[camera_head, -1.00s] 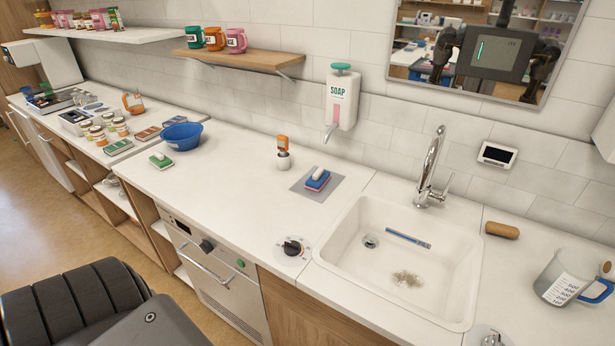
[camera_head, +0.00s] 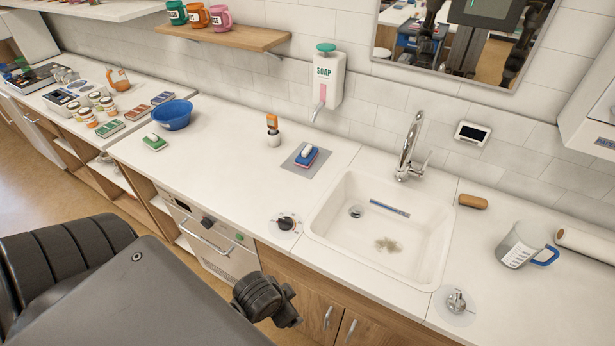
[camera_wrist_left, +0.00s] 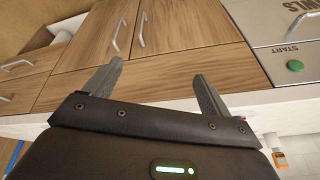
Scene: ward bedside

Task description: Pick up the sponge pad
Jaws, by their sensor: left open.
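A blue and red sponge pad (camera_head: 306,158) with a white knob on top lies on a grey mat (camera_head: 291,164) left of the sink in the head view. A green pad (camera_head: 154,143) with a white knob lies further left, near the blue bowl. In the left wrist view my left gripper (camera_wrist_left: 158,72) is open and empty. It faces wooden cabinet doors and the appliance front, well away from the sponge pad, which that view does not show. In the head view part of my arm shows at the counter's front; its fingers cannot be made out. My right gripper is not in view.
The sink (camera_head: 385,230) with a tap (camera_head: 409,150) lies right of the mat. A dial (camera_head: 286,223) sits at the counter's front edge.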

